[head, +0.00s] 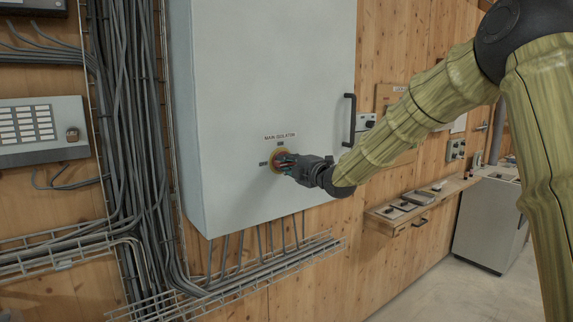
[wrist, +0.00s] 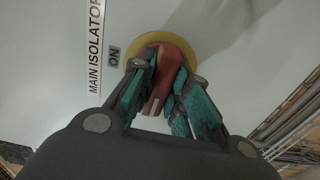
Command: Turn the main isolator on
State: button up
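The main isolator is a red rotary handle (wrist: 160,82) on a round yellow plate (wrist: 190,45), set low on the door of a grey cabinet (head: 265,70). In the head view, one small label sits above the plate and another, too small to read, to its left. The wrist view shows "ON" (wrist: 114,56) beside the "MAIN ISOLATOR" sign.
A black door handle (head: 349,119) stands out at the cabinet's right, near my arm. Cable bundles (head: 125,110) and wire trays (head: 235,270) run left of and below the cabinet. A shelf (head: 420,205) with small items is on the wall at right.

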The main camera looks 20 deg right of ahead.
grip_shut()
jog(key=m+b, duration=0.2)
jog(key=shift+f+m, duration=0.15)
jog(key=shift+m, duration=0.25)
jog(key=m+b, duration=0.1)
jog(key=m, duration=0.5)
jog(key=shift+b, duration=0.35)
jog(key=m, duration=0.4)
jog(key=shift+m+b, duration=0.35)
jog(key=shift+m, duration=0.05)
jog(key=shift+m+b, duration=0.4)
jog(key=shift+m, duration=1.8)
